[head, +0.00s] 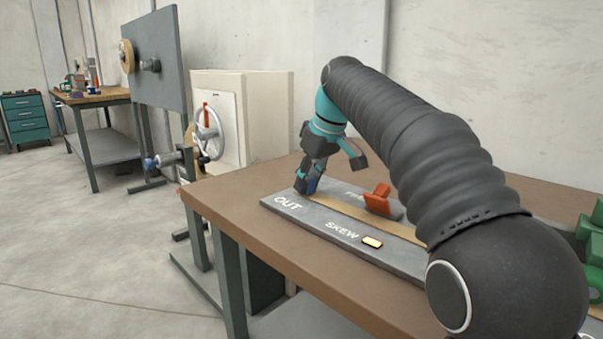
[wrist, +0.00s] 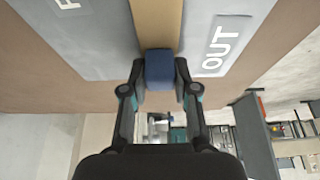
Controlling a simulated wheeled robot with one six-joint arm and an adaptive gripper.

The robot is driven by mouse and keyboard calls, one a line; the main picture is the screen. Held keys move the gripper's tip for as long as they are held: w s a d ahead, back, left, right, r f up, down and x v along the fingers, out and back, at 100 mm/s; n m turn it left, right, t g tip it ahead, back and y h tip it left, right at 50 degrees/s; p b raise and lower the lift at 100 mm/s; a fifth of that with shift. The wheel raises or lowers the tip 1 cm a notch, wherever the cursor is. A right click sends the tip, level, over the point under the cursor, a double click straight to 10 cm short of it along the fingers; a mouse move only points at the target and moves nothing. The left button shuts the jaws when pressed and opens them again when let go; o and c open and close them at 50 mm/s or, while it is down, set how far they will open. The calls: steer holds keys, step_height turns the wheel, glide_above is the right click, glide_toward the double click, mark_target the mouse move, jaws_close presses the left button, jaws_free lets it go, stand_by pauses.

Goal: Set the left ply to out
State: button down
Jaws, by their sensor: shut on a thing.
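A grey panel (head: 285,204) lies on the brown table, lettered OUT and SKEW, with a third label partly hidden. A tan strip (head: 335,213) runs along it and also shows in the wrist view (wrist: 158,22). A blue block (wrist: 159,69) sits at the end of the strip, beside the OUT lettering (wrist: 226,45). My gripper (head: 306,186) points down at the OUT end, shut on the blue block, with a fingertip on each side. An orange-red block (head: 379,199) stands farther along the panel.
Green parts (head: 590,240) stand at the right. A cream cabinet with a handwheel (head: 208,134) is behind the table. My arm covers the panel's right part.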

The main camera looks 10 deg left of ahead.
steer(key=shift+w+a+r, duration=0.1)
steer(key=shift+a, duration=0.05)
steer(key=c, duration=0.9)
jaws_free()
steer(key=shift+a, duration=0.15)
steer(key=v, duration=0.7)
steer(key=shift+r, duration=0.15)
steer(key=shift+d, duration=0.2)
